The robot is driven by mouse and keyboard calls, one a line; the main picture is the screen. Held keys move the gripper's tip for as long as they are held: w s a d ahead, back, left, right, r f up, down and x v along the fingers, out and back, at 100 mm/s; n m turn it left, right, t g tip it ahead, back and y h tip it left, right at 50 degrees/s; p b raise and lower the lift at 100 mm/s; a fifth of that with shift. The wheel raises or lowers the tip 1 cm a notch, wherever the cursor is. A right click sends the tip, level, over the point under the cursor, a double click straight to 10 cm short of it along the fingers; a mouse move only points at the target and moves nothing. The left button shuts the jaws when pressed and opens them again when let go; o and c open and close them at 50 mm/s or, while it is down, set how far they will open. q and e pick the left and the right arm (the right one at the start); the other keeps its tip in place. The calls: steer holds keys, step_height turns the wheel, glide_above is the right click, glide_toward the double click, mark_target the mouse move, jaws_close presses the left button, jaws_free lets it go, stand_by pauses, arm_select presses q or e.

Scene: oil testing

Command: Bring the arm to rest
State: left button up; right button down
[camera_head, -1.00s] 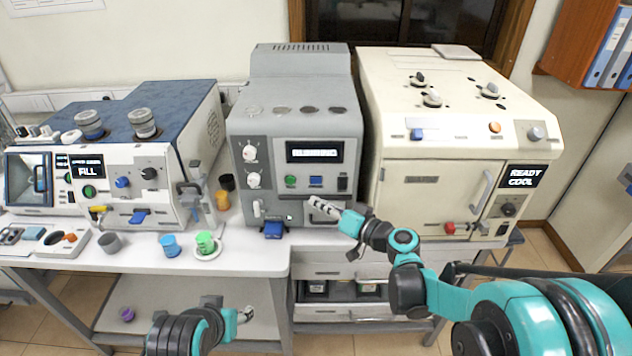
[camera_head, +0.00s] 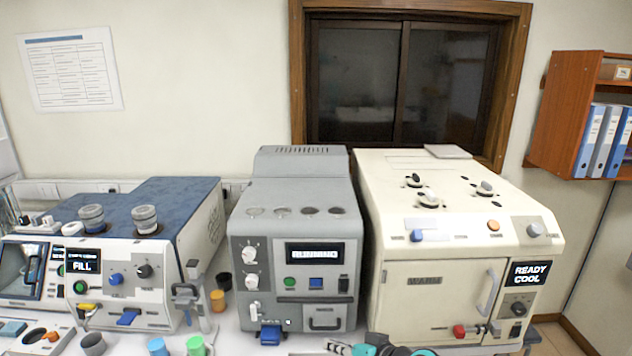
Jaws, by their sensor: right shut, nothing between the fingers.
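My right gripper (camera_head: 336,347) shows at the bottom edge, below the grey machine (camera_head: 295,220). Its fingers are shut and empty. Only the gripper and a bit of teal and black wrist show; the rest of the right arm is below the frame. My left arm and gripper are out of view.
The grey machine's display reads RUNNING. The blue-topped machine (camera_head: 186,262) at left shows FILL. The cream machine (camera_head: 420,290) at right shows READY COOL. A blue cup (camera_head: 158,346), a green cup (camera_head: 196,346) and a grey cup (camera_head: 93,344) stand at the front.

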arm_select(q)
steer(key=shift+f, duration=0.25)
arm_select(e)
steer(key=s+d+f+m+g+h, duration=0.1)
steer(key=s+d+f+h, duration=0.1)
steer(key=s+d+h, duration=0.2)
steer(key=s+d+f+g+h, duration=0.1)
steer(key=s+d+f+h, duration=0.2)
steer(key=s+d, duration=0.6)
steer(key=s, duration=0.3)
steer(key=shift+s+d+f+m+h, duration=0.25)
steer(key=shift+s+d+m+h, duration=0.05)
steer(key=shift+d+m+h, duration=0.1)
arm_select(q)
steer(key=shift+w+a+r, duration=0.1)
arm_select(e)
steer(key=shift+w+a, duration=0.1)
stand_by(0.3)
